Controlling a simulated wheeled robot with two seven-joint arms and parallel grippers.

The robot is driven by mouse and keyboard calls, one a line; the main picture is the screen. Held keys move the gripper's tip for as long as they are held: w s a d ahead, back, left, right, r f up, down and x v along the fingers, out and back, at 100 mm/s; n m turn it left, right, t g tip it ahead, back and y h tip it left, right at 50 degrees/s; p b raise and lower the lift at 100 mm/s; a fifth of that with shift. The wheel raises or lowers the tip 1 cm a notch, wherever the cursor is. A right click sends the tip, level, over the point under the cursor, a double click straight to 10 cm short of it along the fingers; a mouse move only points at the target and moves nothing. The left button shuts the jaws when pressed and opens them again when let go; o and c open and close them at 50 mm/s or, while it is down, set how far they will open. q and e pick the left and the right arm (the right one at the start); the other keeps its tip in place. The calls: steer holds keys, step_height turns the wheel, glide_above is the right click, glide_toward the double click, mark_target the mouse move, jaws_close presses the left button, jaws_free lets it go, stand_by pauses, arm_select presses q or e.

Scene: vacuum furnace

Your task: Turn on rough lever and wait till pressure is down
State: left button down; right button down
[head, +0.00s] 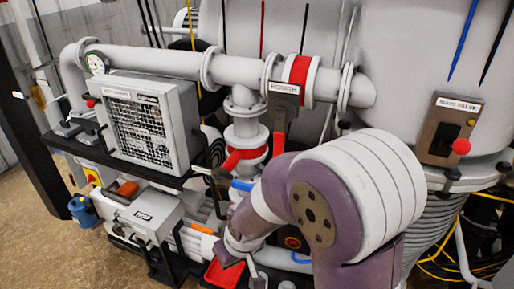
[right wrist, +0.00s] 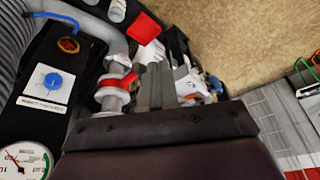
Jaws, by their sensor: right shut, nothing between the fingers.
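The ROUGH label (head: 284,88) is on a grey plate beside the pipe in the head view. A lever with a red end (head: 279,142) hangs down below it. Another red handle (head: 231,160) sits on the vertical pipe to its left. A round gauge (head: 97,62) is at the far left of the pipe; its reading is too small to tell. A dial gauge (right wrist: 25,162) shows partly in the right wrist view. My right gripper (right wrist: 155,72) is shut and empty, in front of pipework with a red handle (right wrist: 115,82). My left gripper is not in view.
My right arm covers the lower middle of the head view. A caged box (head: 140,120) stands at left. The right wrist view shows a blue knob (right wrist: 52,80) and open floor (right wrist: 235,40).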

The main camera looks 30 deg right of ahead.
steer(key=w+a+r+n+t+h+p, duration=0.1)
steer(key=w+r+t, duration=0.3)
steer(key=w, duration=0.5)
steer(key=w+a+r+n+t+p, duration=0.1)
steer(key=w+r+t, duration=0.3)
steer(key=w, duration=0.6)
steer(key=w+d+r+m+t+h+p, duration=0.15)
steer(key=w+d+r+h+p, duration=0.25)
steer(key=w+r+h, duration=0.65)
steer(key=s+a+m+g+h+p, duration=0.2)
steer(key=s+g+h, duration=0.5)
steer(key=s+g, duration=0.7)
steer(key=shift+a+f+g, duration=0.2)
steer(key=shift+f+g, duration=0.05)
steer(key=shift+g, duration=0.3)
steer(key=shift+w+d+m, duration=0.1)
steer(key=shift+m, duration=0.15)
